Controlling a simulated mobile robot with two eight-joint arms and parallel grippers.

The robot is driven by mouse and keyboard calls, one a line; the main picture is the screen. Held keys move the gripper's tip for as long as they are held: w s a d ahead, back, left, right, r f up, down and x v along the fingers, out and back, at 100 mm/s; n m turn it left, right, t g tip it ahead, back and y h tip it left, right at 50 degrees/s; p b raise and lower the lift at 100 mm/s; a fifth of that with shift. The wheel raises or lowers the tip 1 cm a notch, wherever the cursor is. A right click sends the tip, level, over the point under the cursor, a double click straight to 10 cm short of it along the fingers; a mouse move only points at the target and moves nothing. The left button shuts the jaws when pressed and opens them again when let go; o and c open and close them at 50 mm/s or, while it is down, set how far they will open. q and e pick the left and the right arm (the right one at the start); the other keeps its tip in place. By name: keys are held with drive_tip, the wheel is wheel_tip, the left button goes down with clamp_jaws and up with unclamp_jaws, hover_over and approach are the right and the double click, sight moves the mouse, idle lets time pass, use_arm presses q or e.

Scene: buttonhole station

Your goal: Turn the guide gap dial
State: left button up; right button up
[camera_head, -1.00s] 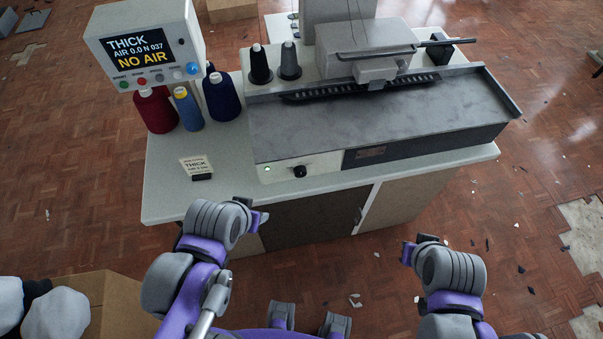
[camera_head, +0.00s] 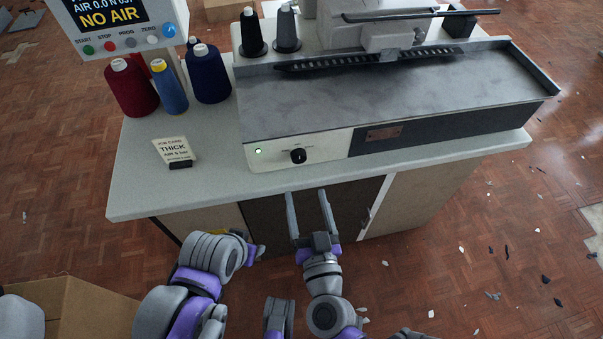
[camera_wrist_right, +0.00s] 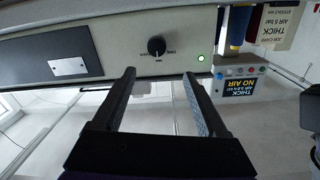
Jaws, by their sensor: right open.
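The guide gap dial is a small black knob (camera_head: 298,156) on the pale front panel of the machine, right of a lit green lamp (camera_head: 258,151). It also shows in the right wrist view as a black knob (camera_wrist_right: 156,46) with a pointer mark and small lettering. My right gripper (camera_head: 307,193) is open and empty, its fingers pointing toward the panel just below the dial. In the right wrist view the fingertips (camera_wrist_right: 159,73) are spread either side of the dial's line, apart from it. My left arm is low at the left; its fingers are not clear.
A job card reading THICK (camera_head: 175,150) stands on the white worktop (camera_head: 210,183). Thread cones, including a red one (camera_head: 131,88), stand behind it. A display (camera_head: 112,14) reads NO AIR. A cardboard box (camera_head: 75,310) is at lower left.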

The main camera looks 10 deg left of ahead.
sight(299, 159)
drive_tip(key=shift+h, duration=0.3)
drive_tip(key=x, duration=0.7)
drive_tip(key=b+x, duration=0.1)
drive_tip(key=x, duration=0.2)
drive_tip(key=shift+w+f, duration=0.2)
drive_tip(key=shift+f, duration=0.1)
clamp_jaws()
